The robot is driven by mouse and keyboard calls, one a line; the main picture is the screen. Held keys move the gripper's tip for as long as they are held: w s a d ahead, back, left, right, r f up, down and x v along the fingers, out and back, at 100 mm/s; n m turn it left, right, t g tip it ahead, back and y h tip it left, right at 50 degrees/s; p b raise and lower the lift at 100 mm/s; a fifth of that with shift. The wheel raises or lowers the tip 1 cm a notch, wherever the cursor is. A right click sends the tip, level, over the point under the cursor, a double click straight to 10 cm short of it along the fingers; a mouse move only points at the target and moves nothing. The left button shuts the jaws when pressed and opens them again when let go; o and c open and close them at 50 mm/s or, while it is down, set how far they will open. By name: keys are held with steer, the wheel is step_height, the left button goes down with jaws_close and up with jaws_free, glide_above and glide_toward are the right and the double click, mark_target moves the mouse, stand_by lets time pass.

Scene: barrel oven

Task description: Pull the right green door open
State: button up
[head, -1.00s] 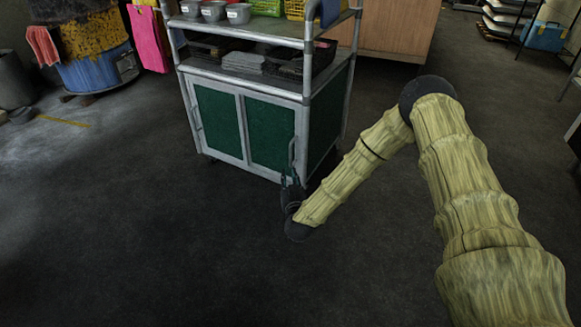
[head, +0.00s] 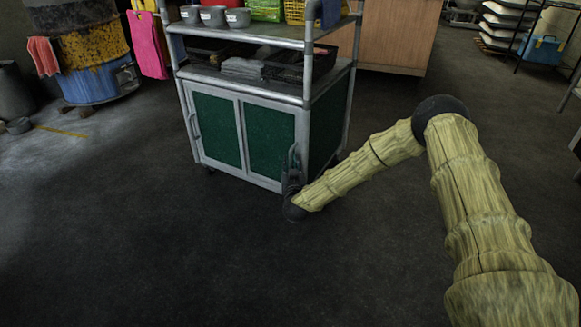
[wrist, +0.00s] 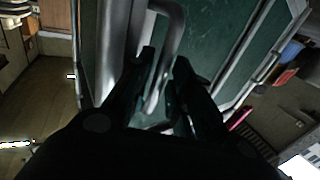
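The right green door (head: 271,140) of the metal cart looks shut, with a grey frame and an upright handle at its right edge. My gripper (head: 292,165) is at this handle, low on the cart's front right corner, and covers much of it in the head view. In the wrist view, the bent metal handle (wrist: 174,35) runs down between the two dark fingers of my gripper (wrist: 165,62). The fingers are apart, with gaps beside the bar; contact is hard to tell. The left green door (head: 217,128) also looks shut.
The cart's shelves above hold metal pots (head: 212,16) and black trays (head: 300,62). A wooden cabinet (head: 385,35) stands behind. A blue and yellow barrel (head: 90,75) is at the far left. The dark floor (head: 170,250) before the cart is clear.

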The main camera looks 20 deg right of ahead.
steer(key=shift+w+d, duration=0.15)
steer(key=shift+w, duration=0.5)
steer(key=shift+c, duration=0.3)
jaws_close()
steer(key=shift+r, duration=0.1)
